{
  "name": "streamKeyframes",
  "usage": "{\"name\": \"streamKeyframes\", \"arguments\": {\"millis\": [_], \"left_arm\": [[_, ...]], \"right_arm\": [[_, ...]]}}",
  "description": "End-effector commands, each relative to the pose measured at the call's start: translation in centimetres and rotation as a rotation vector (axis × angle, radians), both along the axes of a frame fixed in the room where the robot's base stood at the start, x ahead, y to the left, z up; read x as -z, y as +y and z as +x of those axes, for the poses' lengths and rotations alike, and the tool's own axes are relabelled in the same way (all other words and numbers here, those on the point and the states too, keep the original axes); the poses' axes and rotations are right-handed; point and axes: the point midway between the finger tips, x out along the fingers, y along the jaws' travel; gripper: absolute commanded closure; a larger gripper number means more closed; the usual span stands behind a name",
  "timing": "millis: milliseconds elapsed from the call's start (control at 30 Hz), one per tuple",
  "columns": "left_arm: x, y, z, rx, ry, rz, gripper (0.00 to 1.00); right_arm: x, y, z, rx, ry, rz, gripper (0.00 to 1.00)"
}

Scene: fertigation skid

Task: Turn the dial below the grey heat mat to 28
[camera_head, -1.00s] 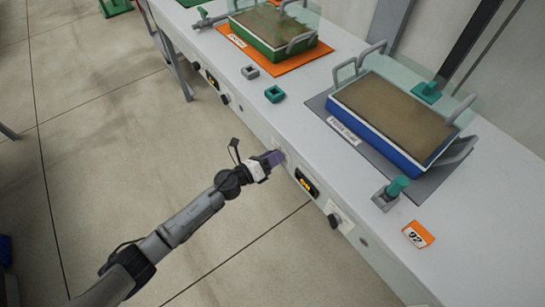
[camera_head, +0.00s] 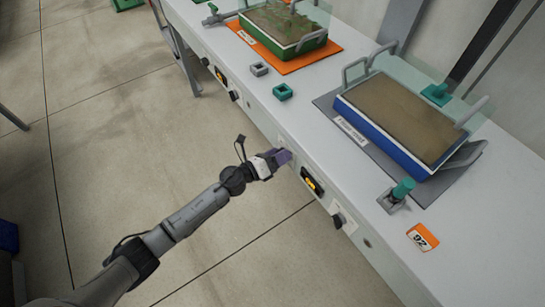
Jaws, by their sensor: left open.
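The grey heat mat (camera_head: 436,190) lies on the bench under a blue tray (camera_head: 378,143) of brown soil. On the bench's front panel below it are a small black display (camera_head: 312,182) with lit orange digits, too small to read, and a dark dial (camera_head: 339,220) on a white plate to its right. My left gripper (camera_head: 286,157) is open, close to the front panel, left of the display and apart from the dial. Its fingers are purplish and partly hidden by its wrist. My right gripper is out of view.
An orange mat (camera_head: 308,60) with a green tray (camera_head: 293,47) lies farther back, with its own display (camera_head: 220,75) and knob (camera_head: 234,96). A teal-topped fitting (camera_head: 402,189) and an orange tag (camera_head: 423,237) are on the bench. The floor in front is clear.

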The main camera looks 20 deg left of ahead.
Motion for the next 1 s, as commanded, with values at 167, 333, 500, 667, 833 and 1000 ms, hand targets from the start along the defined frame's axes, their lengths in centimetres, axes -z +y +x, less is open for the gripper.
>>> {"name": "streamKeyframes", "arguments": {"millis": [167, 333, 500, 667, 833, 1000], "left_arm": [[0.0, 1.0, -1.5, -0.001, 0.002, 0.000, 0.33], [0.0, 2.7, -4.3, 0.000, 0.003, 0.000, 0.33], [0.0, 4.6, -7.1, 0.000, 0.003, 0.000, 0.33], [0.0, 5.9, -9.3, 0.001, 0.002, 0.000, 0.33], [0.0, 6.9, -10.8, -0.001, 0.001, 0.000, 0.33], [0.0, 7.4, -11.5, 0.001, 0.001, 0.000, 0.33]], "right_arm": [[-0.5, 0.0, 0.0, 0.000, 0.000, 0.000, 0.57], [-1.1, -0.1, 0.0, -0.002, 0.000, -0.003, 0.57], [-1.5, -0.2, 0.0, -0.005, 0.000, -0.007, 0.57], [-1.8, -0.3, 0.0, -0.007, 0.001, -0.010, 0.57], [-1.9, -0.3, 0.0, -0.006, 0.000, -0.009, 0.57], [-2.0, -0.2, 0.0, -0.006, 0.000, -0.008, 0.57]]}}
